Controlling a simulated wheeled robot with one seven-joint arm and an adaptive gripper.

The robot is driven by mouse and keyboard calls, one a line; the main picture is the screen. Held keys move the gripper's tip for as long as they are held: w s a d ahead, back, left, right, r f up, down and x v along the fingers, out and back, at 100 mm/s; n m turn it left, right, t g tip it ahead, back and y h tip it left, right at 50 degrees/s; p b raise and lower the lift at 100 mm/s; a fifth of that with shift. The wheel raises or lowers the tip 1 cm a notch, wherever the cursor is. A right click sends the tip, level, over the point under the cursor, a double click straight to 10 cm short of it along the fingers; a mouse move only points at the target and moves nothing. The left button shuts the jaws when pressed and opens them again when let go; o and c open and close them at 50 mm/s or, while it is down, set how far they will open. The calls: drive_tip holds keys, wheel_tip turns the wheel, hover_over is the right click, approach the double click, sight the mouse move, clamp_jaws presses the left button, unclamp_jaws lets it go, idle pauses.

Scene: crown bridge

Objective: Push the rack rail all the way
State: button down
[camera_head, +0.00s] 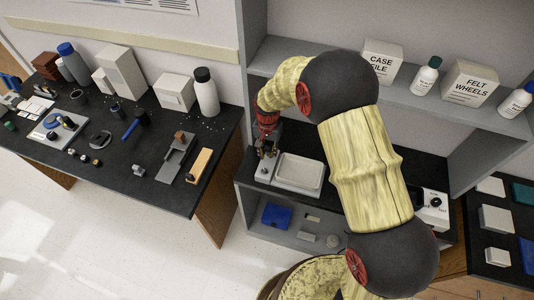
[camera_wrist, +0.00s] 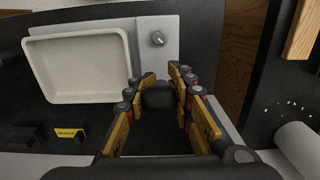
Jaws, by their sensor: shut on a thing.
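My gripper (camera_head: 267,150) reaches down at the left end of the shelf bench, beside a shallow white tray (camera_head: 299,173). In the wrist view my gripper (camera_wrist: 162,78) has its yellow fingers on either side of a dark block (camera_wrist: 158,96) and is shut on it. I cannot tell whether this block is part of the rack rail, and no full rail can be made out. A light grey plate (camera_wrist: 158,60) with a small round knob (camera_wrist: 158,39) lies just past the fingertips. The white tray (camera_wrist: 78,66) sits left of the plate.
A shelf (camera_head: 440,112) with bottles and boxes hangs over the bench. A black table (camera_head: 120,140) at left holds tools and containers. Below the bench, a lower shelf holds a blue item (camera_head: 276,216). A white box with a black knob (camera_head: 434,204) stands at right.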

drive_tip(key=shift+w+d+r+p, duration=0.2)
drive_tip(key=shift+w+r, duration=0.2)
drive_tip(key=shift+w, duration=0.25)
drive_tip(key=shift+w+d+r+p, duration=0.15)
drive_tip(key=shift+w+r, duration=0.25)
drive_tip(key=shift+w, duration=0.25)
drive_tip(key=shift+w+d+r, duration=0.1)
drive_tip(key=shift+w+d, duration=0.1)
drive_tip(key=shift+w, duration=0.3)
drive_tip(key=shift+w+d+r, duration=0.1)
drive_tip(key=shift+w+d, duration=0.05)
drive_tip(key=shift+w, duration=0.35)
drive_tip(key=c, duration=2)
unclamp_jaws()
drive_tip(key=o, duration=0.5)
drive_tip(key=shift+s+f, duration=0.25)
drive_tip(key=shift+s, duration=0.05)
wheel_tip(320, 180, up, 7)
drive_tip(key=shift+r, duration=0.2)
